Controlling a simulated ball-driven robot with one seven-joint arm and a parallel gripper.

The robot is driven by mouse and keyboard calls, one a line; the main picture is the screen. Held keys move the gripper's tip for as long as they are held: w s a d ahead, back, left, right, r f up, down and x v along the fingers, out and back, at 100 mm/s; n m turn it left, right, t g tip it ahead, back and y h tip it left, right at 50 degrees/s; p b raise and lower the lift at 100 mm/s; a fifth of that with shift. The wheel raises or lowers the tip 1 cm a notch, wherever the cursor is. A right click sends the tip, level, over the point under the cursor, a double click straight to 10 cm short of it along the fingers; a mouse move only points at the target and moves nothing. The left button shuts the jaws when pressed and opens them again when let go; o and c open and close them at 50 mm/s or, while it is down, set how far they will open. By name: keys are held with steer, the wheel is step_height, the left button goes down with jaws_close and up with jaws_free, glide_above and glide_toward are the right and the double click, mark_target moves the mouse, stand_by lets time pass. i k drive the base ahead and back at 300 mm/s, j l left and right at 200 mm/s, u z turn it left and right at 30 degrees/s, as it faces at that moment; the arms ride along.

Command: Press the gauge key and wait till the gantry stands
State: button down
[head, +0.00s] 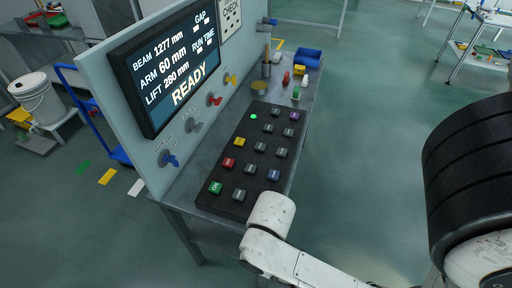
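A black key panel (262,150) lies on a grey bench with several keys: green, red, yellow, purple, blue and grey. Their labels are too small to read, so I cannot tell which is the gauge key. A small green lamp (253,116) is lit at the panel's far left. A display (170,65) on the upright board reads BEAM 1277 mm, ARM 60 mm, LIFT 280 mm and READY, with GAP and RUN TIME beside them. My white arm (275,245) reaches to the panel's near end. I make out no gripper fingers. No gantry is identifiable.
Below the display are coloured knobs (192,125). Small coloured items and a blue bin (308,57) stand at the bench's far end. A white bucket (38,98) and a blue trolley (95,110) are at left. Floor right of the bench is largely clear.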

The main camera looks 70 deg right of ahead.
mark_target(268, 127)
steer(key=z, duration=1.3)
